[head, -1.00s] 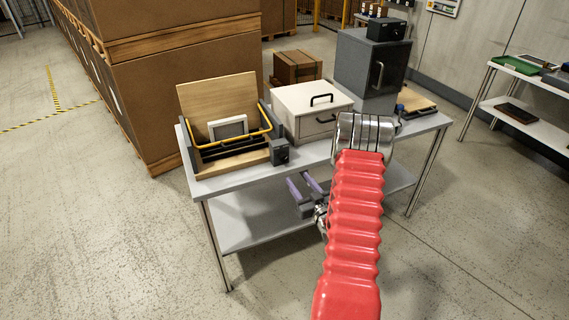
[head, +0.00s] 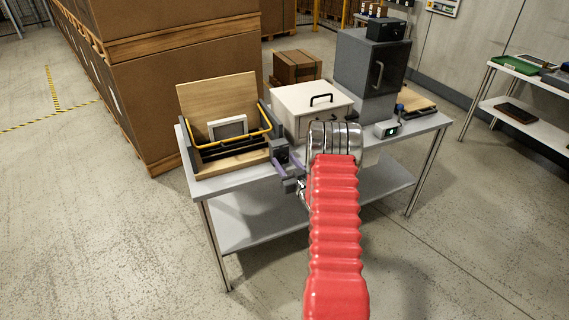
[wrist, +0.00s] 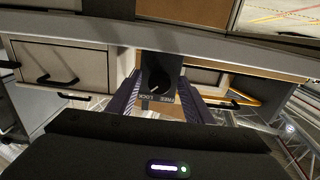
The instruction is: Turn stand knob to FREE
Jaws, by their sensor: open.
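The stand knob (wrist: 158,80) is a dark round knob on a dark box at the table's front edge. FREE and LOCK are printed below it in the wrist view; its small pale mark is too fine to read with certainty. In the head view, the knob's box (head: 279,147) is at the right front of a wooden stand (head: 222,124) with a yellow bar and a white-framed panel. My gripper (head: 289,163) is open, with purple fingers just in front of the box. In the wrist view, its fingers (wrist: 160,90) are apart, left and right of the knob, without visible contact.
A white drawer cabinet (head: 310,108) stands right of the stand, with a grey cabinet (head: 372,70) beyond. A small device (head: 387,129) is at the table's right front. The table's lower shelf (head: 250,220) is bare. Open floor lies in front and left.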

